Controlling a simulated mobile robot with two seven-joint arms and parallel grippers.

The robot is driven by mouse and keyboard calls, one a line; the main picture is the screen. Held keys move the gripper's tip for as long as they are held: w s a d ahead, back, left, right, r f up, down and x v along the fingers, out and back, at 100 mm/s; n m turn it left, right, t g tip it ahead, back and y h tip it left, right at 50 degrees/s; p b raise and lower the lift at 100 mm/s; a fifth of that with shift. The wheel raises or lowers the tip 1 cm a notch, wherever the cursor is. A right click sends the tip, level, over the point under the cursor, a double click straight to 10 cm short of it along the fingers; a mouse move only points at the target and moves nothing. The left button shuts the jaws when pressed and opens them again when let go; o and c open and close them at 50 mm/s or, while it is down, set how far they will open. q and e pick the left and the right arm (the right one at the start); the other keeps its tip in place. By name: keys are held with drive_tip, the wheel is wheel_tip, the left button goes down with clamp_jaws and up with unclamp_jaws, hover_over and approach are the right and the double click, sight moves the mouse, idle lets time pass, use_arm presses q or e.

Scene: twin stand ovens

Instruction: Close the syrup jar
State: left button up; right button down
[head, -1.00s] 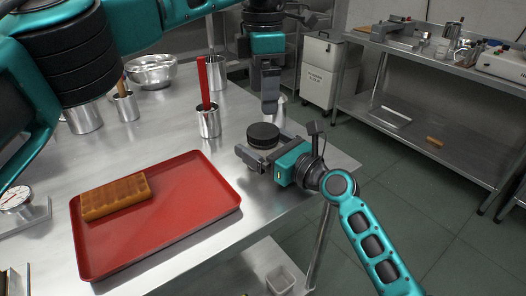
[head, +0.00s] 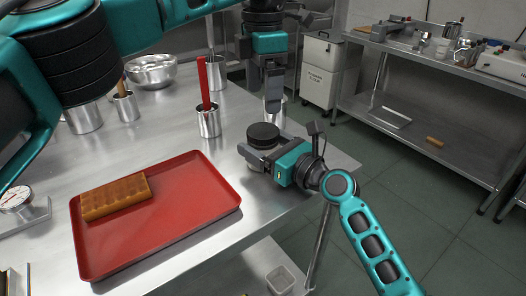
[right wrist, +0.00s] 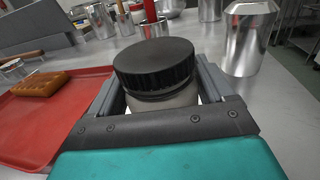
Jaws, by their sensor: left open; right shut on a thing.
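The syrup jar (head: 257,153) stands upright on the steel table near its right edge. Its black ribbed lid (head: 263,132) sits on top; in the right wrist view the lid (right wrist: 155,65) looks level, with a narrow dark ring below it. I cannot tell whether it is screwed tight. My right gripper (head: 257,158) is shut around the jar's pale body (right wrist: 172,100), below the lid, one finger on each side. My left gripper (head: 273,92) is open and empty. It points down above and slightly right of the lid, apart from it.
A red tray (head: 200,225) with a golden waffle-like slab (head: 115,196) lies at left. A metal cup (head: 209,122) with a red-handled tool (head: 203,82) stands behind the jar. A shiny metal vessel (right wrist: 245,40) stands close by. Table room is free between tray and jar.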

use_arm(q)
drive_tip(key=n, duration=0.8)
drive_tip(key=shift+n, duration=0.4)
drive_tip(key=n, duration=0.3)
drive_tip(key=shift+n, duration=0.3)
drive_tip(key=n, duration=1)
drive_tip(key=shift+n, duration=0.4)
drive_tip(key=n, duration=0.3)
drive_tip(key=shift+n, duration=0.3)
drive_tip(key=n, duration=0.7)
drive_tip(key=shift+n, duration=0.4)
